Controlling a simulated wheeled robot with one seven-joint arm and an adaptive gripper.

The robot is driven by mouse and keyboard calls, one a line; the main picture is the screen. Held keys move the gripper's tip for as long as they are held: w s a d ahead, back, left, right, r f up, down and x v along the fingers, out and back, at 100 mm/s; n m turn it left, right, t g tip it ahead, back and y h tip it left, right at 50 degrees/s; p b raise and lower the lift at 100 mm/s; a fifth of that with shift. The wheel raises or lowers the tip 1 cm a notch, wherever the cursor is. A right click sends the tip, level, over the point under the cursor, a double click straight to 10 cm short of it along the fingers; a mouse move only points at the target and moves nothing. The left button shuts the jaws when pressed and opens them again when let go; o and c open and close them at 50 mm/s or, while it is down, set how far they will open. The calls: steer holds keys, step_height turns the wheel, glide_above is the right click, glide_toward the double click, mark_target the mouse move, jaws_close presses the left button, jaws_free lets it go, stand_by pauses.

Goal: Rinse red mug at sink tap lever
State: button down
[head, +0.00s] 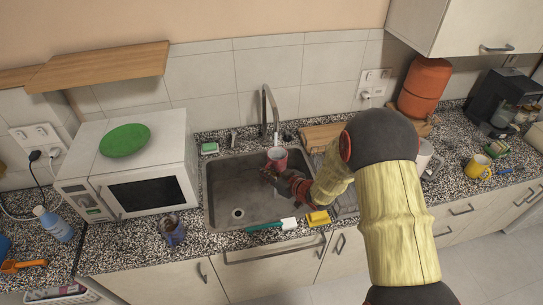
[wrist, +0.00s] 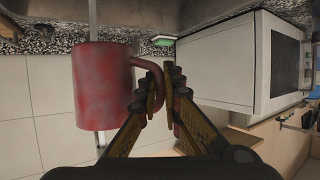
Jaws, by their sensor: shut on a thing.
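The red mug (head: 277,158) is held over the sink basin (head: 225,190), just below the spout of the metal tap (head: 265,108). My gripper (head: 272,173) reaches in from the right. In the wrist view my gripper (wrist: 163,88) is shut on the handle of the red mug (wrist: 100,85), whose body is left of the fingers. I cannot tell whether water is running or what is inside the mug.
A white microwave (head: 145,140) with a green plate (head: 124,140) on top stands left of the sink. A yellow sponge (head: 318,218) and a brush (head: 270,226) lie at the front edge. A yellow mug (head: 478,167) stands at the right.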

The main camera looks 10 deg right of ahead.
steer(key=shift+s+a, duration=0.1)
steer(key=shift+s, duration=1.75)
steer(key=s+r+p, duration=0.3)
steer(key=s+r, duration=0.1)
steer(key=s, duration=0.1)
stand_by(0.5)
stand_by(0.6)
